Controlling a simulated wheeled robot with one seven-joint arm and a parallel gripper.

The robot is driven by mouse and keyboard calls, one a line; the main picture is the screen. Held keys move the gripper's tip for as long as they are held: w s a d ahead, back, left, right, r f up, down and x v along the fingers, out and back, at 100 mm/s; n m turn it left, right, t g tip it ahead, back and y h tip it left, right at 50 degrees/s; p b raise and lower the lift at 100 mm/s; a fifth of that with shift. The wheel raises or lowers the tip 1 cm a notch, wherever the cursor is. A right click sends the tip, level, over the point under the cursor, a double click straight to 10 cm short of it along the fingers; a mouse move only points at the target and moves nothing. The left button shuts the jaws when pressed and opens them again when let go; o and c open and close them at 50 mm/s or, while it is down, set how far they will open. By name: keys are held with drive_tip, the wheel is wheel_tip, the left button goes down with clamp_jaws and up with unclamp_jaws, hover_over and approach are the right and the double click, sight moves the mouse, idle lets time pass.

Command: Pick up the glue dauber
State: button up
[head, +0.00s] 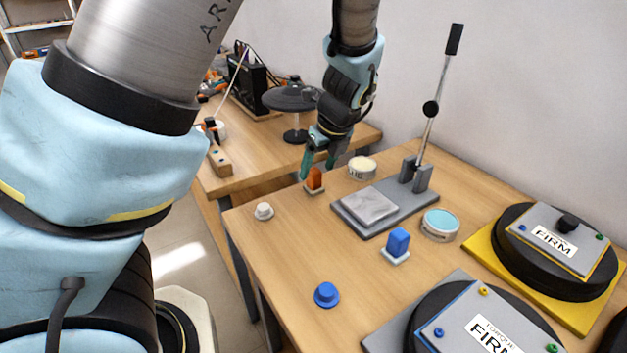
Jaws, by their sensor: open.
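My gripper (319,162) is open, with its teal fingers pointing down at the far left part of the near table. An orange block on a pale square base (315,179) stands just below the fingertips; I cannot tell whether they touch it. A similar blue block on a white base (397,243) stands nearer, in front of the grey press. No label shows which of these is the glue dauber. Nothing is visibly held between the fingers.
Near the gripper are a round cream-topped tin (362,168) and a lever press (385,210). A blue-topped tin (440,225), white knob (264,211), blue knob (326,294) and black round fixtures (560,242) share the table (280,250). The table's left front is mostly clear.

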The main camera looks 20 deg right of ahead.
sight(315, 171)
drive_tip(key=shift+p+x, duration=0.35)
drive_tip(key=shift+x, duration=1.7)
drive_tip(key=shift+a, duration=0.1)
drive_tip(key=shift+r, duration=0.1)
clamp_jaws()
